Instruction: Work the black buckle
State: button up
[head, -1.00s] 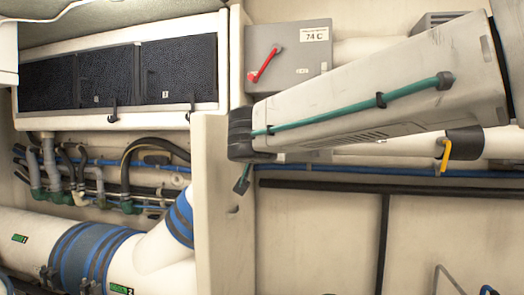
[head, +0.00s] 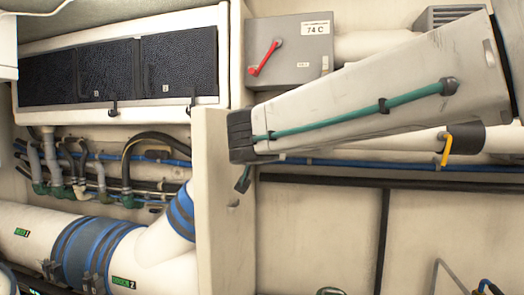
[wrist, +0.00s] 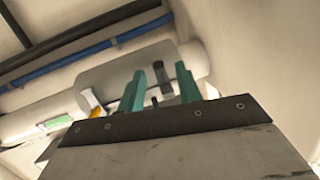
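I cannot tell for sure which part is the black buckle. Small black latches hang at the lower edge of the dark-panelled locker in the head view, a left latch (head: 112,108) and a right latch (head: 192,105). Dark clamp fastenings (head: 90,282) also show on the blue-banded pipe at lower left. My gripper, at the end of my pale arm, is mostly hidden behind the arm's black end in the head view. In the wrist view my gripper (wrist: 160,85) shows teal fingers standing apart, with pale pipe visible between them. I see nothing held.
A grey switch box (head: 290,55) with a red handle is on the wall behind my arm. A pale upright partition (head: 212,200) stands below my arm's end. A yellow lever (head: 446,148) sits on a pipe at right. Hoses (head: 150,150) run below the locker.

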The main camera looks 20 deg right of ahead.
jog(key=v, duration=0.7)
jog(key=shift+s+a, duration=0.2)
jog(key=shift+s, duration=0.15)
jog(key=shift+n, duration=0.3)
